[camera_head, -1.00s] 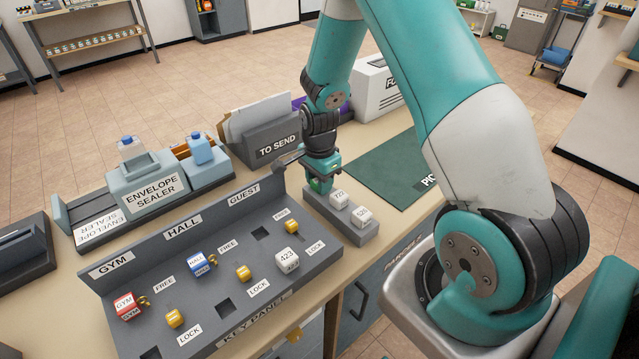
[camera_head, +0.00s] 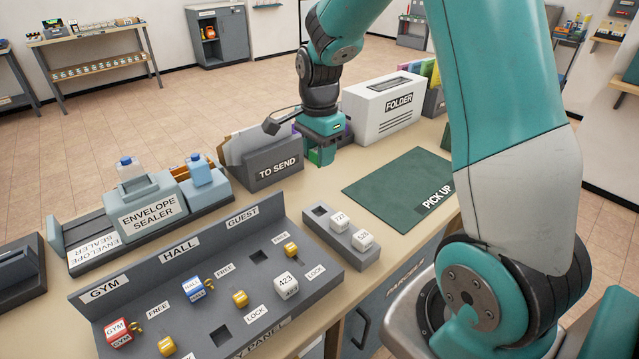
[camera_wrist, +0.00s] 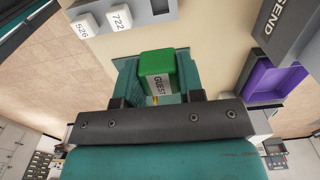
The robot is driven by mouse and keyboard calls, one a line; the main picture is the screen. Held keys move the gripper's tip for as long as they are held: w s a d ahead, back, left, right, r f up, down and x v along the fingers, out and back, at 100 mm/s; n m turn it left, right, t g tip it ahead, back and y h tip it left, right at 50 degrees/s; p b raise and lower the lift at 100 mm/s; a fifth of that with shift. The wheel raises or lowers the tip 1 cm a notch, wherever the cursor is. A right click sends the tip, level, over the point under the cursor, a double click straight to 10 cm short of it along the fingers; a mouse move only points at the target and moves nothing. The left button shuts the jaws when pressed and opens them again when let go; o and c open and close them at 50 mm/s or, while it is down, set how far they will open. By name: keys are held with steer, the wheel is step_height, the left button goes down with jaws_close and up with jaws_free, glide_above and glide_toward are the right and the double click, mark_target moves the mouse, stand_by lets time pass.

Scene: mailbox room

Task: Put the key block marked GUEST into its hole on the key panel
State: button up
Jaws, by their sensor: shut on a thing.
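My gripper (camera_wrist: 158,84) is shut on a green block marked GUEST (camera_wrist: 158,66), which shows clearly in the wrist view. In the head view my gripper (camera_head: 321,158) is raised above the table, behind the small block rack, and the block is mostly hidden there. The key panel (camera_head: 320,268) stands at the front left, with GYM, HALL and GUEST labels. Its GUEST column has an empty square hole (camera_head: 259,257) near the FREE label. A white block marked 423 (camera_head: 286,286) sits in the hole near LOCK. The red GYM block (camera_head: 117,332) and blue HALL block (camera_head: 192,290) sit in their columns.
The small grey rack (camera_head: 353,254) has one empty hole (camera_head: 320,210) and white blocks 722 (camera_head: 339,221) and 526 (camera_head: 363,240). The TO SEND holder (camera_head: 270,171), envelope sealer (camera_head: 147,208) and FOLDER box (camera_head: 382,108) stand nearby. The green mat (camera_head: 390,180) is clear.

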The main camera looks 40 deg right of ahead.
mark_target(316, 149)
step_height(316, 149, up, 5)
steer(key=shift+f, duration=0.2)
steer(key=shift+w+a+r, duration=0.1)
steer(key=shift+w+a, duration=0.05)
steer(key=shift+a, duration=0.2)
steer(key=shift+s+a+f+n+p, duration=0.4)
steer(key=shift+s+a+f+p, duration=0.2)
steer(key=shift+a+f, duration=2.25)
steer(key=shift+s+a+f+n+p, duration=0.45)
steer(key=shift+a+f+p, duration=0.15)
steer(key=shift+a+f, duration=2.25)
steer(key=shift+s+a+f+n+p, duration=0.35)
steer(key=shift+s+a+f+p, duration=0.25)
steer(key=shift+a+f, duration=2.25)
steer(key=shift+a+r, duration=0.1)
steer(key=shift+a, duration=0.2)
steer(key=shift+f+b, duration=0.55)
steer(key=shift+f, duration=0.1)
